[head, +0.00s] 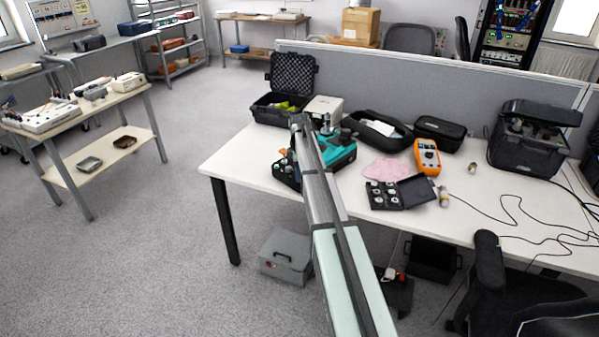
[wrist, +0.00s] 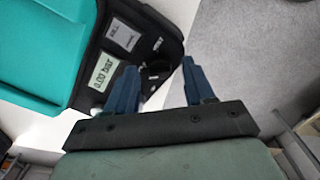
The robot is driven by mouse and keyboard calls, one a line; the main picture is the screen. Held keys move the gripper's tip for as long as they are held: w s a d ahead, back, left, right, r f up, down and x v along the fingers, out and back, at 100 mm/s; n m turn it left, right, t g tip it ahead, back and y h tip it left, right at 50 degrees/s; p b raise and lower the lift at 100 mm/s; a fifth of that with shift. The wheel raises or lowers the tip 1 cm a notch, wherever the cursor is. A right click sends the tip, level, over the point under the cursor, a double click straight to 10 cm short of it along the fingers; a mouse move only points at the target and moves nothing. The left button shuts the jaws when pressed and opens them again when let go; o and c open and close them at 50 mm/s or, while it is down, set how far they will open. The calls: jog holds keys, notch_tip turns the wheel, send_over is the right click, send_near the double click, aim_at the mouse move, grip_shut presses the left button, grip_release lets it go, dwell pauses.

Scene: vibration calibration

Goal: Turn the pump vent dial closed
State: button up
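The teal pump (head: 340,152) stands on the white table, partly hidden behind my arm in the head view. In the wrist view its teal body (wrist: 45,45) fills the upper left. Its black end panel (wrist: 100,75) carries a display reading 0.00 bar (wrist: 103,70) and a small grey label. A dark round knob (wrist: 158,69), apparently the vent dial, sits near the panel's edge. My gripper (wrist: 159,64) is open, its two blue fingers apart on either side of the knob in the picture. Contact with the knob and its setting cannot be told.
Right of the pump are a pink cloth (head: 387,168), a black case of weights (head: 385,196) and an orange meter (head: 427,157). An open foam-lined case (head: 290,80) and a white box (head: 325,107) stand behind. Floor shows beyond the table's left edge.

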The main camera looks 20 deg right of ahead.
jog(key=shift+r, duration=0.1)
notch_tip(320, 180, up, 14)
dwell(0.7)
jog(key=shift+f, duration=0.2)
